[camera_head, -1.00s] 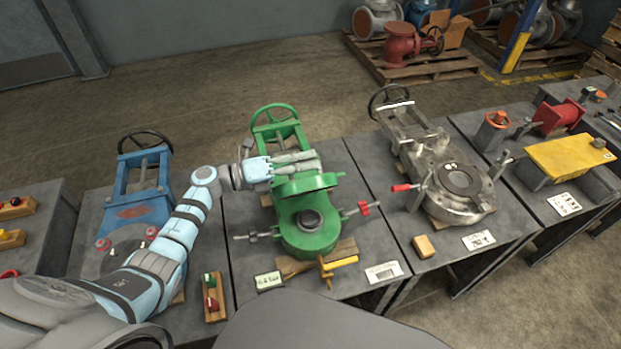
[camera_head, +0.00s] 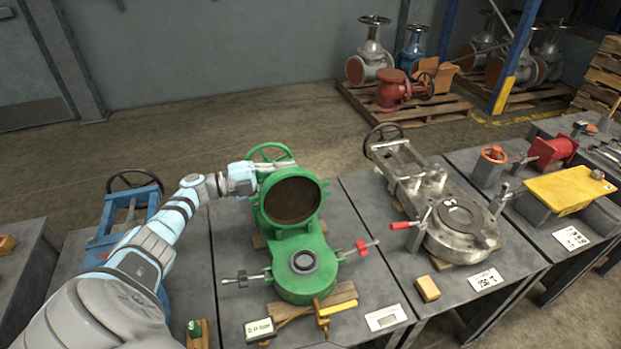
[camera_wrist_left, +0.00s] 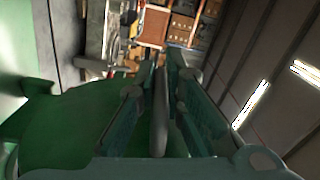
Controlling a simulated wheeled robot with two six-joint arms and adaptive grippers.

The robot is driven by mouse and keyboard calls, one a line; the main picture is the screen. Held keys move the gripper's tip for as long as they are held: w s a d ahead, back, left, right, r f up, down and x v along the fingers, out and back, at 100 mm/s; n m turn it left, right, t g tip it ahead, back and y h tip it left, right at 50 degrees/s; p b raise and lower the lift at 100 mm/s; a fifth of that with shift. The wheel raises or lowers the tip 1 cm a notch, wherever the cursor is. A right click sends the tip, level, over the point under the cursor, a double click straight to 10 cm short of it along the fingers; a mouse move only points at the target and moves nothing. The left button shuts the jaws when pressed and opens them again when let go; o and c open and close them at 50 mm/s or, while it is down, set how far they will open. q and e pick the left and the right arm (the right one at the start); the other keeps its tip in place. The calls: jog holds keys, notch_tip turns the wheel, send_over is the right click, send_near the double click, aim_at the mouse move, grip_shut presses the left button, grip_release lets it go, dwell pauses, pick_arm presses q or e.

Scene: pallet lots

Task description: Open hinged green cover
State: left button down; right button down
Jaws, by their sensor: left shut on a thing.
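The green cover (camera_head: 293,199) stands raised on its hinge in the head view, its dark brown round inner face turned toward me. Below it, the green valve body (camera_head: 303,272) lies on the table with a round grey port in its middle. My left gripper (camera_head: 262,175) is behind the cover's upper left edge, and its fingertips are largely hidden there. In the left wrist view the gripper's fingers (camera_wrist_left: 165,115) are close together around a grey bar-like piece, with green metal of the cover (camera_wrist_left: 75,125) at the left. My right gripper is not in view.
Side clamps with a red handle (camera_head: 361,247) stick out beside the green body. A brass-yellow tool (camera_head: 322,318) lies on wood in front. A bare-metal valve (camera_head: 455,215) stands to the right and a blue one (camera_head: 125,215) to the left.

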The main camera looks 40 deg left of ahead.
pick_arm(q)
jog(key=shift+w+a+f, duration=0.1)
jog(key=shift+a+f, duration=0.05)
jog(key=shift+a, duration=0.05)
dwell(0.3)
jog(key=c, duration=1.7)
grip_release()
jog(key=v, duration=1.2)
jog(key=shift+d, duration=0.1)
